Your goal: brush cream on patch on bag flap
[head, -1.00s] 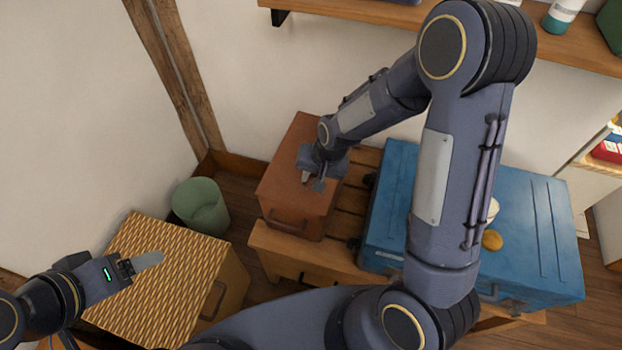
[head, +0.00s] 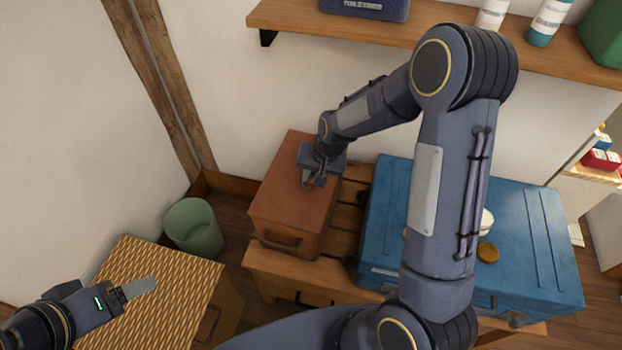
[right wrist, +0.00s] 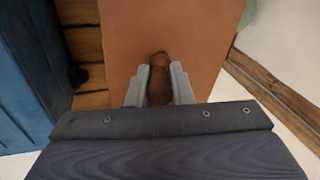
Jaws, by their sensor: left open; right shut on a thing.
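The brown bag (head: 285,205) stands on a slatted wooden bench, its flat top facing up. My right gripper (head: 313,181) is over the right part of that top. In the right wrist view my right gripper (right wrist: 159,88) is shut on a dark brown, rounded handle (right wrist: 160,86), seemingly the brush. Its far end meets or hangs just above the brown surface, at a small dark spot; contact is unclear. The patch cannot be made out. A white jar (head: 487,221) is partly hidden behind my right arm. My left gripper (head: 138,289) is open and empty above the woven-top box.
The blue trunk (head: 535,240) stands right of the bag, with a round ochre lid (head: 487,252) on it. A green bin (head: 193,228) and the woven-top box (head: 170,300) are at left. A wall shelf (head: 420,35) runs behind my right arm.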

